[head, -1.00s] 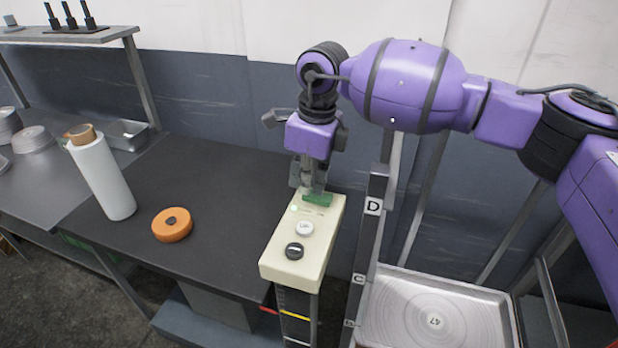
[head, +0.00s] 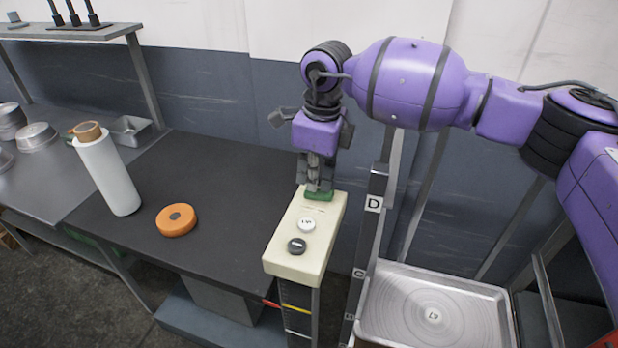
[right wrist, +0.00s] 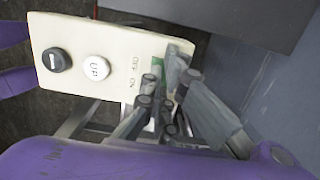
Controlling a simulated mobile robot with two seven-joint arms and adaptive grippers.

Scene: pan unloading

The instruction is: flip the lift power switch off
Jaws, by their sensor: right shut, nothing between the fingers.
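The cream control box (head: 288,262) stands on a post beside the dark table. A green rocker switch (head: 319,196) is at its far end. My right gripper (head: 319,184) points down over the switch, fingers shut and empty, its tips at or just above it; contact is unclear. In the right wrist view the closed fingers (right wrist: 180,72) cover most of the switch, next to the OFF and ON print (right wrist: 133,74). The switch's exact tilt is hidden. The white UP button (head: 307,224) and a black button (head: 297,246) sit nearer. My left gripper is not in view.
Right of the box stand a lettered upright (head: 373,204) and a metal tray (head: 480,310) marked 47. The wall is close behind my gripper.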

